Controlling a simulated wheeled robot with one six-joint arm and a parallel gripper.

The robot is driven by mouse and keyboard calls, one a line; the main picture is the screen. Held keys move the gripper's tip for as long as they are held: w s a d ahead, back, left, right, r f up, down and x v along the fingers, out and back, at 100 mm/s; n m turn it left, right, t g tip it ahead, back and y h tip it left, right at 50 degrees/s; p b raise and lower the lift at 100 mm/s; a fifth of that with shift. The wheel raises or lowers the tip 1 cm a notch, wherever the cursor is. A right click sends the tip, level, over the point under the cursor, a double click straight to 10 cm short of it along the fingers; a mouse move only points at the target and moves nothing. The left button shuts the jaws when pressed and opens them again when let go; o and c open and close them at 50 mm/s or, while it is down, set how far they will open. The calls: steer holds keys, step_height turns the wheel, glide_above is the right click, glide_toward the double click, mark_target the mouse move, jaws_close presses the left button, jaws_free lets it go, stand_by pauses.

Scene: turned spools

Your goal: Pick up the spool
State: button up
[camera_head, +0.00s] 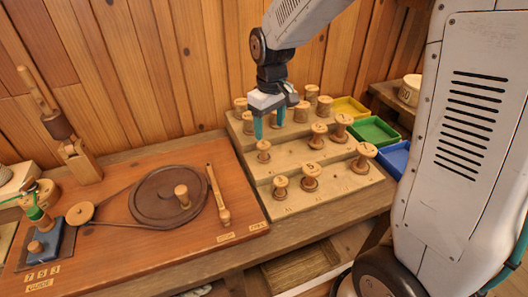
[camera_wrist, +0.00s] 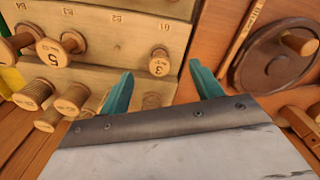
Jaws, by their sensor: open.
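Several turned wooden spools stand on a stepped wooden rack (camera_head: 300,158); the pictures do not single out one as the task's spool. A spool (camera_head: 263,150) stands upright at the left end of the middle step, just below my gripper (camera_head: 269,128). In the wrist view, a spool marked 3 (camera_wrist: 158,65) shows between the teal fingertips of my gripper (camera_wrist: 161,76), apart from both. Another spool (camera_wrist: 151,100) lies lower between the fingers, partly hidden. My gripper is open and empty above the rack.
Other spools (camera_head: 310,177) stand close by on the steps. Yellow (camera_head: 350,107), green (camera_head: 374,131) and blue (camera_head: 394,158) bins are right of the rack. A reddish board (camera_head: 150,250) with a dark wheel (camera_head: 165,205) lies left. A plank wall stands behind.

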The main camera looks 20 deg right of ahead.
glide_above(264, 144)
steer(key=shift+n, duration=0.3)
step_height(264, 144, down, 5)
steer(key=shift+a+r, duration=0.1)
steer(key=shift+r, duration=0.1)
step_height(264, 144, down, 8)
steer(key=shift+r, duration=0.1)
steer(key=shift+c, duration=0.4)
steer(key=c, duration=1)
